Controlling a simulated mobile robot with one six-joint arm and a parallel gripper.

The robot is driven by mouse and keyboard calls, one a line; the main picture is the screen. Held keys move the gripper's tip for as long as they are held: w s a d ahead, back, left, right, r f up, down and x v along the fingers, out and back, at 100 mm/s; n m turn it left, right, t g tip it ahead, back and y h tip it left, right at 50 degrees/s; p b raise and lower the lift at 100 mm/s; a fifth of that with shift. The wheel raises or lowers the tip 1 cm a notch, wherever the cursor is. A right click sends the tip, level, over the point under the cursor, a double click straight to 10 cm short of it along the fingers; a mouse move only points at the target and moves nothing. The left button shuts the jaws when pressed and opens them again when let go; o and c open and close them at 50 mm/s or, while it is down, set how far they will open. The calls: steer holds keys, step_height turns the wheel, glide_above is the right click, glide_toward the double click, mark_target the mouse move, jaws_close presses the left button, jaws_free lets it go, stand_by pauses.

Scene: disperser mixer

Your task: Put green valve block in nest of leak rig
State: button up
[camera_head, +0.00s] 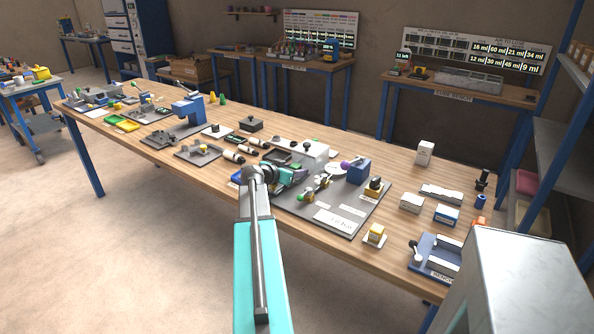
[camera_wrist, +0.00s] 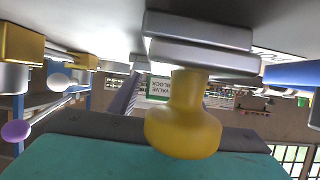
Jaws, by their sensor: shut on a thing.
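My gripper (camera_head: 299,173) is low over the left part of the grey leak rig plate (camera_head: 345,222), reaching in from the left. In the wrist view, which is upside down, a white label with a green border, reading "valve block", marks the green valve block (camera_wrist: 160,86) between grey fingers. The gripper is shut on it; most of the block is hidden. A large yellow knob (camera_wrist: 184,125) under grey slabs stands close to the camera and covers part of the view. The nest cannot be made out clearly.
The rig carries a blue block (camera_head: 358,171), a purple ball (camera_wrist: 16,130) and a brass-coloured block (camera_head: 374,189) close to my gripper.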

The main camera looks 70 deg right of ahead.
steer(key=shift+a+f, duration=0.1)
steer(key=shift+f, duration=0.35)
steer(key=o, duration=1.1)
steer(key=shift+s, duration=0.1)
steer(key=shift+c, duration=0.2)
steer(key=shift+o, duration=0.9)
steer(key=shift+f, duration=0.1)
steer(key=shift+r, duration=0.2)
steer(key=shift+r+p, duration=0.3)
steer(key=shift+p, duration=0.4)
steer(key=b+v, duration=0.1)
steer(key=v, duration=0.7)
steer(key=b+v, duration=0.1)
steer(key=v, duration=0.3)
steer(key=shift+r+b, duration=0.25)
steer(key=shift+b, duration=0.05)
